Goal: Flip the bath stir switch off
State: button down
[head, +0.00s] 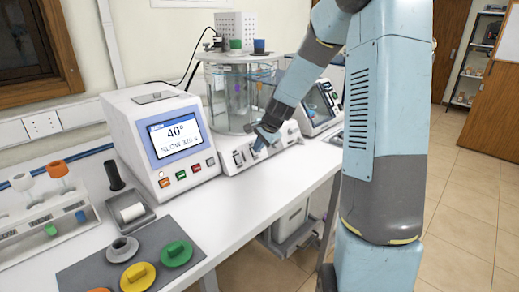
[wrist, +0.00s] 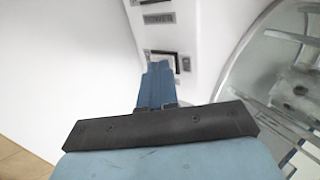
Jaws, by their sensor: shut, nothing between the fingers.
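The bath (head: 226,158) is a white base under a clear glass vessel, with a row of rocker switches on its front panel. My gripper (head: 258,143) is at this panel in the head view, its fingers over the switches. In the wrist view my gripper (wrist: 158,70) is shut and empty. Its blue fingertips are right at a dark-framed switch (wrist: 181,57) and hide most of it. A label reading POWER (wrist: 158,20) lies beyond it, by another switch (wrist: 156,2). I cannot tell which switch is the stir switch, whether the fingertips touch it, or its position.
The glass vessel (wrist: 275,75) is close on the right in the wrist view. A tube rack (head: 48,225), a grey mat (head: 95,275) and coloured parts are at front left. Bare white bench (head: 225,205) lies before the units.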

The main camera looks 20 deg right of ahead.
jog(key=shift+d+r, duration=0.1)
jog(key=s+v, duration=0.1)
jog(key=v, duration=1.2)
jog(key=shift+s+d+f, duration=0.25)
jog(key=shift+d, duration=0.05)
jog(key=shift+a+f, duration=0.1)
jog(key=shift+f, duration=0.1)
dwell(0.3)
jog(key=shift+s+f, duration=0.15)
jog(key=shift+s, duration=0.05)
dwell(0.7)
